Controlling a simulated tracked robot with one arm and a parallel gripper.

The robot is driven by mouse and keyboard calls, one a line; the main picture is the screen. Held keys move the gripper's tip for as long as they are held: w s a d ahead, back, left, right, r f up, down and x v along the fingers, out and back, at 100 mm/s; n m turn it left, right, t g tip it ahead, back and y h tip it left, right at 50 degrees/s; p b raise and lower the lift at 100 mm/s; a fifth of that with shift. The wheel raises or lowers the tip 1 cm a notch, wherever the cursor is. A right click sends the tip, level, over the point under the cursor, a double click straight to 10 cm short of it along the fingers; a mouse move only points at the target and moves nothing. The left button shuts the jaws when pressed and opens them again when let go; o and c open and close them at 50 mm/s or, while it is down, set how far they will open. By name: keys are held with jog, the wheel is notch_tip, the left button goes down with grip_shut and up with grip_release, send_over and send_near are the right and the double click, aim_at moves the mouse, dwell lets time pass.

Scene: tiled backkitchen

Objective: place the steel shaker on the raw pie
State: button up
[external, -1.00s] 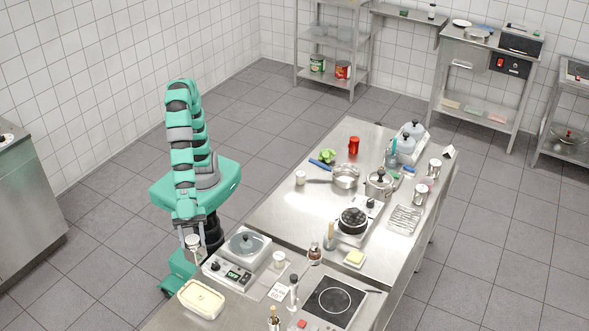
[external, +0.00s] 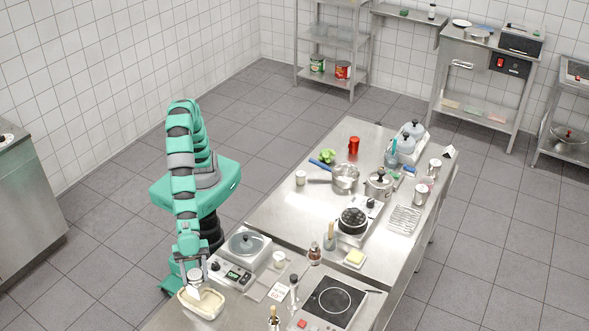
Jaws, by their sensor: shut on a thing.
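The raw pie (external: 211,305) is a pale, cream-coloured filling in an oblong dish at the near left corner of the steel counter. My gripper (external: 194,288) points down over the left part of the pie. It is shut on the steel shaker (external: 195,272), a small silvery thing mostly covered by the fingers and wrist. The fingers overlap the pie in the picture. I cannot tell whether the shaker touches the pie.
A small white pot (external: 279,259), a pepper mill (external: 294,290) and an induction hob (external: 334,301) are further right.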

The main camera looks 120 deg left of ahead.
aim_at(199, 295)
jog(key=shift+f, duration=1.55)
jog(key=shift+f, duration=0.15)
jog(key=o, duration=1.1)
jog(key=shift+v, duration=6.1)
